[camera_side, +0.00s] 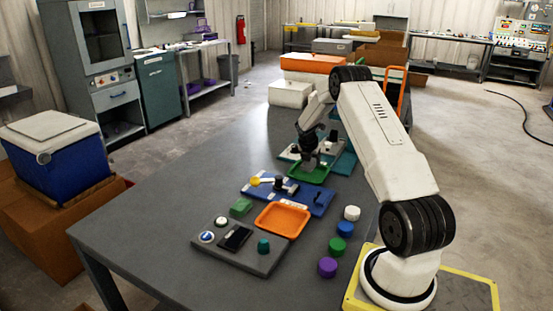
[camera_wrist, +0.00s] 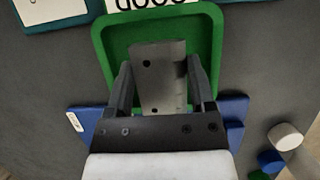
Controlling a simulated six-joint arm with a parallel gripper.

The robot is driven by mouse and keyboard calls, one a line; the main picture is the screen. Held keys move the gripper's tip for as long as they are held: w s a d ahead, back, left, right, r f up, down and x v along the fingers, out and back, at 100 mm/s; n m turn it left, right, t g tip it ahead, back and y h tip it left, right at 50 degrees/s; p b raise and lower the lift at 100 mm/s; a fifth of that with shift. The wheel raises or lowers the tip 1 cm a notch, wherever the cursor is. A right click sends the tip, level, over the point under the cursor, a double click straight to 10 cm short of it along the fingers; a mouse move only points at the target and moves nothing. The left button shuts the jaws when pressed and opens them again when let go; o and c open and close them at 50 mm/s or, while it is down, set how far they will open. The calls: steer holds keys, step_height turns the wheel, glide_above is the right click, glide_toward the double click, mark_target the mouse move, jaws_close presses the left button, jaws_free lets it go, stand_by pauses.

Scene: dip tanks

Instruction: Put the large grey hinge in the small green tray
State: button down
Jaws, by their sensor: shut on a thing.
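The large grey hinge (camera_wrist: 162,75) shows in the wrist view as a flat grey plate with dark holes. My gripper (camera_wrist: 160,85) is shut on it, with one finger on each side. The small green tray (camera_wrist: 103,50) lies behind and around the hinge in the wrist view, so the hinge is over the tray. In the side view my gripper (camera_side: 310,162) is down at the green tray (camera_side: 318,176). The hinge cannot be made out there, and whether it touches the tray floor cannot be told.
A blue board (camera_side: 313,200) with a yellow-knobbed lever stands in front of the green tray. An orange tray (camera_side: 282,220) and a grey panel (camera_side: 240,247) lie nearer. White, blue, green and purple round pieces (camera_side: 337,247) stand to the right. The table's left side is clear.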

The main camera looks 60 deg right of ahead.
mark_target(310, 167)
steer(key=shift+d, duration=0.1)
steer(key=shift+w+d+f, duration=0.1)
steer(key=shift+w, duration=0.05)
steer(key=shift+f, duration=1.65)
jaws_free()
steer(key=shift+f, duration=0.2)
steer(key=shift+r, duration=0.1)
steer(key=shift+v, duration=6.05)
